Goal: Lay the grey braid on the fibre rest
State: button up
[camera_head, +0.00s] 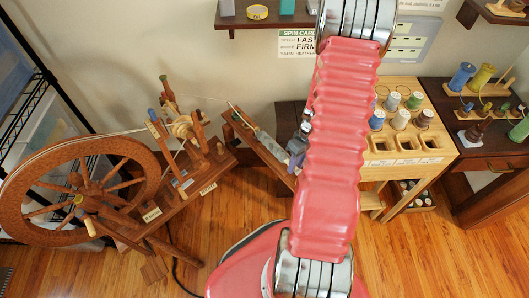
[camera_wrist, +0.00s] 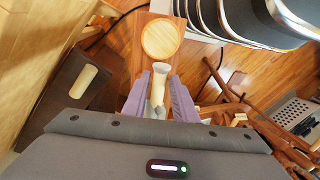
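My gripper, with purple fingers, shows in the wrist view (camera_wrist: 160,95) and partly beside my arm in the head view (camera_head: 297,148). It is shut on a pale grey piece that looks like the grey braid (camera_wrist: 158,88), which fills the gap between the fingers. In the head view the grey braid (camera_head: 266,142) slants up and left from the fingers, over a reddish-brown plank (camera_head: 238,132). In the wrist view a wooden board with a round pale disc (camera_wrist: 161,38), perhaps the fibre rest, lies just beyond the fingertips. Contact between braid and wood cannot be told.
A spinning wheel (camera_head: 80,190) stands at the left. A pale wooden stand with spools (camera_head: 407,161) is right of my arm, with a dark cabinet (camera_head: 480,160) beyond. A wall shelf (camera_head: 262,22) is above. Floor (camera_head: 420,260) is clear at lower right.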

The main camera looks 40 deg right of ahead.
jog(key=shift+o, duration=1.4)
jog(key=shift+r, duration=0.1)
notch_tip(320, 180, up, 13)
jog(key=d, duration=0.2)
jog(key=shift+s+d+r, duration=0.15)
jog(key=shift+d, duration=0.2)
jog(key=s+a+r+t+h, duration=0.1)
jog(key=a+r+t, duration=0.1)
jog(key=a+r, duration=1.1)
jog(key=s+a+r+t+h, duration=0.1)
jog(key=s+a+r+t, duration=0.1)
jog(key=a+r, duration=1.1)
jog(key=a+t, duration=0.1)
jog(key=a, duration=0.3)
jog(key=shift+s, duration=0.15)
